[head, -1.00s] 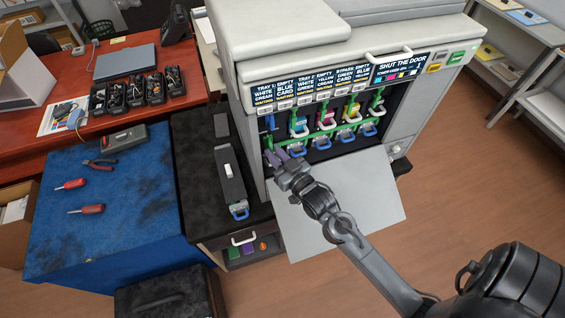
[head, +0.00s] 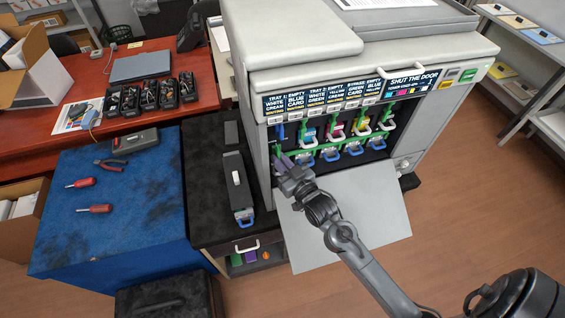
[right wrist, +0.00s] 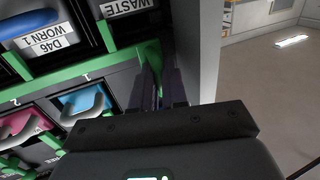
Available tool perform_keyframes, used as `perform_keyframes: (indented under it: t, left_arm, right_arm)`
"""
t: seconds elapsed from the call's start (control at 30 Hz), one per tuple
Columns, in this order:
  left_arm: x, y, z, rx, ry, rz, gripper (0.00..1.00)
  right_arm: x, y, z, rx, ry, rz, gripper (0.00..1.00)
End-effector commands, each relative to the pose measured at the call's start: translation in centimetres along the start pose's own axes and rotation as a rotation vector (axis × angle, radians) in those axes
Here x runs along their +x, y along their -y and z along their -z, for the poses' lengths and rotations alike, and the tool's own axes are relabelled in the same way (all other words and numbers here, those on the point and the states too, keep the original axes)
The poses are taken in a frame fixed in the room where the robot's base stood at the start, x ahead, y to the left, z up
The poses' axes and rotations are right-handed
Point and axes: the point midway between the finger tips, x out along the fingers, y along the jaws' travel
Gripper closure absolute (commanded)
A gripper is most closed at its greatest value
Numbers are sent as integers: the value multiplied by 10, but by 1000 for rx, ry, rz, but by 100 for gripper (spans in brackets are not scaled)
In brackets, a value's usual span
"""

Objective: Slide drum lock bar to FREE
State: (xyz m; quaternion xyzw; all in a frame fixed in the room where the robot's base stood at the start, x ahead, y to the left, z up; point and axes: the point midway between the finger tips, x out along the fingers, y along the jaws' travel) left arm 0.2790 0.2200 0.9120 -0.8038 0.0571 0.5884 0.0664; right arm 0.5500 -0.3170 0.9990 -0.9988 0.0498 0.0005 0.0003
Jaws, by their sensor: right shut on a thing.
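A green bar (right wrist: 50,81) runs across the open front of the printer in the right wrist view, with a small white mark on it. I take it for the drum lock bar. In the head view, green parts cross the row of cartridges, small and partly hidden. My right gripper (head: 282,159) is at the left end of the printer opening. In the right wrist view its dark fingers (right wrist: 160,88) are closed around the green end of the bar, and they hide most of that end. No FREE label is clearly readable. My left gripper is not in view.
The printer (head: 258,130) has its front door (head: 355,220) folded down below the opening. Cartridges with coloured handles fill the bay. A spare black cartridge (head: 236,180) lies on the dark cabinet to the left. Tools lie on the blue mat (head: 125,215).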

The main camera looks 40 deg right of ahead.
Motion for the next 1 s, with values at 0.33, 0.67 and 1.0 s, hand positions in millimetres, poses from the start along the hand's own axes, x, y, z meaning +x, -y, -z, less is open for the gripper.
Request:
perform_keyframes:
  t: [0.33, 0.67, 1.0]
  left_arm:
    - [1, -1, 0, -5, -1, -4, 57]
    - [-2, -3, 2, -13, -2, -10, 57]
    - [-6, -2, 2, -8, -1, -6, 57]
  right_arm:
    - [0, -2, -7, -2, 16, -3, 100]
    - [-2, -10, -7, -2, 16, -7, 100]
    - [-5, -21, -6, -3, 15, -12, 100]
